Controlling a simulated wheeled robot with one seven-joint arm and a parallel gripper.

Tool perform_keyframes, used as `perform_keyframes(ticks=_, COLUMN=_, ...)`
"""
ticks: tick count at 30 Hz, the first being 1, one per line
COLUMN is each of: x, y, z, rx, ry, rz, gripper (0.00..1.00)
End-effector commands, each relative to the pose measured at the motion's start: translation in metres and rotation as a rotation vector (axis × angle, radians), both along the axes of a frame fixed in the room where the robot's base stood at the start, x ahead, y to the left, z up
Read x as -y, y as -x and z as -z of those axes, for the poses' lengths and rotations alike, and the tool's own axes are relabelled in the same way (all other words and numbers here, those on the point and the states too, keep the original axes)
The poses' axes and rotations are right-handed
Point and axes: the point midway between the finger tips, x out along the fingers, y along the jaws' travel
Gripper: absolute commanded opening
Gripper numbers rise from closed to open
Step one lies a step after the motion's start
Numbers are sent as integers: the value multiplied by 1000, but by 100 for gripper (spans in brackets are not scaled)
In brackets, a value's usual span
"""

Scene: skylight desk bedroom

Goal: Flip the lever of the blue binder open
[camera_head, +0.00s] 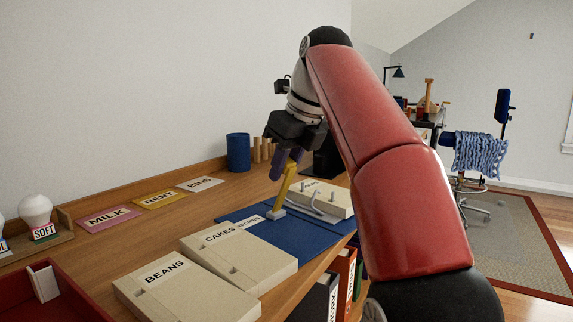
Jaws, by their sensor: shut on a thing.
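The blue binder (243,212) lies open and flat on the wooden desk. Its yellow lever (283,187) stands up, slightly tilted, from a small grey base on the binder. Curved metal rings (323,212) show right of the lever. My gripper (288,164) points down from above, with its dark fingers at the lever's upper end. It is shut on the lever; the exact contact is small and partly hidden by the fingers.
Cream boxes labelled BEANS (160,291) and CAKES (240,260) lie in front of the binder. Cards marked MILK (108,218) and RENT (160,200) lie behind. A blue cup (238,152) stands near the wall. A red tray (75,290) is at front left.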

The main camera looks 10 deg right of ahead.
Motion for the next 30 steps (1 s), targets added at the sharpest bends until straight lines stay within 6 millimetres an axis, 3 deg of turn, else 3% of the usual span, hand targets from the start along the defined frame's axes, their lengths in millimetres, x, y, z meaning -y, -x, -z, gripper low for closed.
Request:
perform_keyframes(ticks=12, x=-1, y=1, z=1, rx=-9, ry=5, rz=-3, gripper=0)
perform_keyframes(ticks=13, x=-1, y=1, z=1, rx=-9, ry=5, rz=-3, gripper=29)
perform_keyframes(ticks=17, x=-1, y=1, z=1, rx=-8, ry=4, rz=-3, gripper=46)
perform_keyframes(ticks=30, x=1, y=2, z=-6, rx=-5, ry=4, rz=-1, gripper=47)
